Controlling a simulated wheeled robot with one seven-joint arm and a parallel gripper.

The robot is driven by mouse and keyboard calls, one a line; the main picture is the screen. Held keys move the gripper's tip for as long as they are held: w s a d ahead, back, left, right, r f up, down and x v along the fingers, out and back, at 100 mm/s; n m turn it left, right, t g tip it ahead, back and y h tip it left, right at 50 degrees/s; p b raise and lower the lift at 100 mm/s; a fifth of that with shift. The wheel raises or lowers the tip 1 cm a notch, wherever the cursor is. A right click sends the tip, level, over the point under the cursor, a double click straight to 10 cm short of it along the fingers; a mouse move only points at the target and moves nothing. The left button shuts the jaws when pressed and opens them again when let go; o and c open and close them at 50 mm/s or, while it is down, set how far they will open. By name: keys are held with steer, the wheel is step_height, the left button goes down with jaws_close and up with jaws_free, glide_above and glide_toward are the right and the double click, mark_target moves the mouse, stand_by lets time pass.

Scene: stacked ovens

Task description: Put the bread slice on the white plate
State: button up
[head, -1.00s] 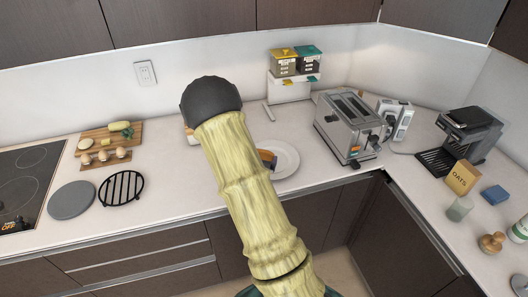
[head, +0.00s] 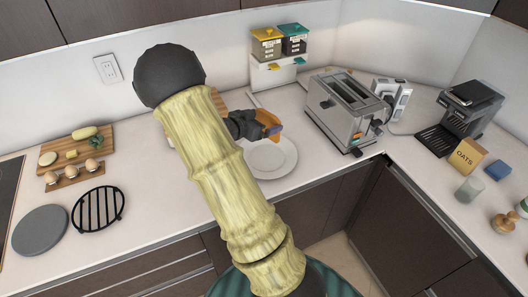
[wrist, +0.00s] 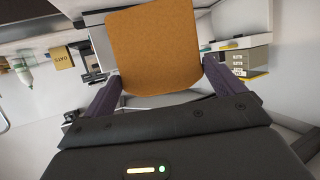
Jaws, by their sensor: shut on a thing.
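The bread slice (wrist: 155,50) is an orange-brown slab that fills the upper middle of the wrist view. My gripper (wrist: 160,92) is shut on it, with a dark purple finger at each side. In the head view the slice (head: 267,119) shows edge-on at the tip of my gripper (head: 262,124). It is held above the back part of the white plate (head: 285,163), apart from its surface as far as I can see. The plate lies on the counter and its visible part is empty; my arm stands just left of it.
A silver toaster (head: 345,112) stands right of the plate. A cutting board (head: 95,140) with food, an egg holder (head: 75,176), a black trivet (head: 98,209) and a grey disc (head: 40,231) lie on the left. The counter between trivet and arm is clear.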

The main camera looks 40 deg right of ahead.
steer(key=shift+f+p, duration=0.3)
steer(key=shift+f, duration=2.6)
steer(key=shift+f+p, duration=0.3)
steer(key=shift+f, duration=1.8)
steer(key=shift+f, duration=0.2)
steer(key=o, duration=0.4)
steer(key=shift+r, duration=0.15)
